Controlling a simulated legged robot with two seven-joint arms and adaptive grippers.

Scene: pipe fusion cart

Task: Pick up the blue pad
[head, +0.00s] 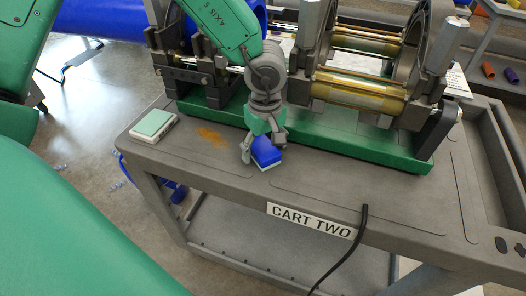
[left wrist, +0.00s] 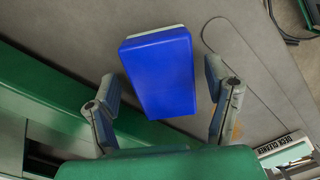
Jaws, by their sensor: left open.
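The blue pad (head: 266,151) is a small block with a pale base, lying on the grey cart top near its front edge. My left gripper (head: 262,152) is right above it, with a finger on either side of the pad in the head view. In the left wrist view, the blue pad (left wrist: 162,72) shows between the two fingertips of the open left gripper (left wrist: 168,80). Gaps show between the pad and both fingers there. Whether a finger touches it is unclear. My right gripper is in neither view.
A light green pad (head: 154,123) on a white base lies at the cart's left corner. The green-based pipe fusion machine (head: 340,140) stands behind the gripper. A black cable (head: 350,245) hangs over the front edge by the CART TWO label (head: 310,219). The cart top to the right is clear.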

